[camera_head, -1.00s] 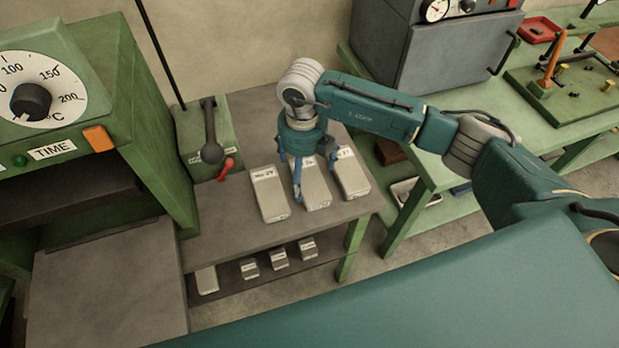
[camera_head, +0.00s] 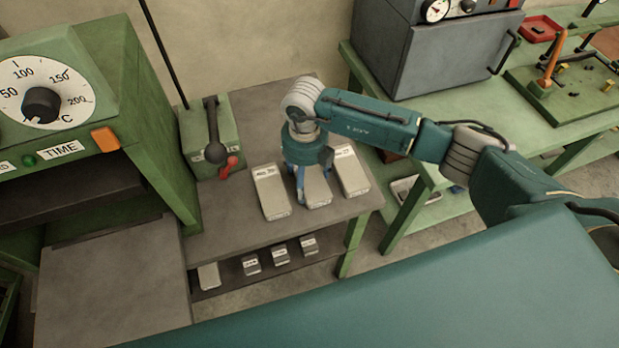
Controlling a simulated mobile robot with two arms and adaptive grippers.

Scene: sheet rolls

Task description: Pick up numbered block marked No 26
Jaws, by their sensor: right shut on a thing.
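Three pale grey blocks with white labels lie side by side on the brown table: a left block (camera_head: 271,194), a middle block (camera_head: 318,191) and a right block (camera_head: 351,172). The labels are too small to read surely, and the middle block's label is hidden under my gripper, so I cannot tell which one is No 26. My right gripper (camera_head: 309,182) points down over the middle block and is shut on it, with a blue finger showing at its left side. The block still appears to be at table level. My left gripper is not in view.
Neighbouring blocks stand close on both sides. Several smaller blocks (camera_head: 280,255) sit on the lower shelf. A green lever box (camera_head: 211,140) stands behind left, beside a green oven (camera_head: 150,110). A grey cabinet (camera_head: 430,60) stands on the green bench at right.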

